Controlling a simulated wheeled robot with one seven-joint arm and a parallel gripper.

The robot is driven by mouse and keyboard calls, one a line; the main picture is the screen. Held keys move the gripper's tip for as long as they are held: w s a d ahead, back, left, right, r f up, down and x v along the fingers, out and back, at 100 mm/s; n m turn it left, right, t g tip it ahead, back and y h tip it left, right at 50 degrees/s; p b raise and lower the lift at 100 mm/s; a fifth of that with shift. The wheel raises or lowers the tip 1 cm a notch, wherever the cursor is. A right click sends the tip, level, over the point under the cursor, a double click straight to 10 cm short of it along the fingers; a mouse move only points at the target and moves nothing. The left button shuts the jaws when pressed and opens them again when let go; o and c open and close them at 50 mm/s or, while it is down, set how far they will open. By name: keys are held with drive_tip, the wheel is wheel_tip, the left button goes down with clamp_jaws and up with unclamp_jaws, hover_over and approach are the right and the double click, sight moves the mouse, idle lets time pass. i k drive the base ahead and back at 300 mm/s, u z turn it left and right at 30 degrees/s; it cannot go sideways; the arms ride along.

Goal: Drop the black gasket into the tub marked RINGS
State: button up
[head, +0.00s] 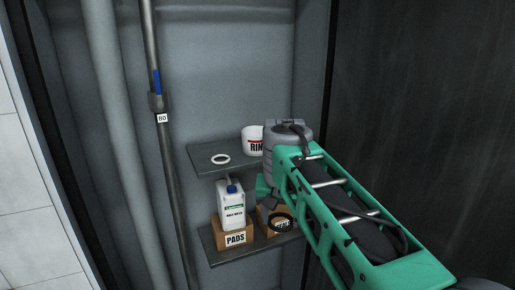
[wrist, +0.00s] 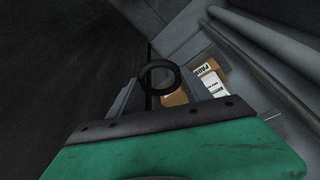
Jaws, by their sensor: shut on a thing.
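The black gasket (head: 280,231) is held by my gripper (head: 267,192), which is shut on it. In the head view it hangs below the green jaw, in front of a carton on the lower shelf. It also shows as a black ring in the wrist view (wrist: 145,79), beyond the dark edge of my gripper. The white tub (head: 251,134) stands on the upper shelf, above and left of my gripper. Only "RIN" of its label shows; my arm and gripper hide its right side.
A white ring (head: 214,160) lies on the upper shelf (head: 203,151), left of the tub. On the lower shelf (head: 222,258), a white bottle (head: 232,203) with a blue cap stands at a PADS carton (head: 220,233). Another carton (head: 264,220) is partly hidden. A vertical pipe (head: 168,140) stands at left.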

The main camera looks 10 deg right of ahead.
sight(259, 154)
drive_tip(key=u, duration=1.35)
drive_tip(key=i, duration=0.85)
drive_tip(key=z, duration=1.6)
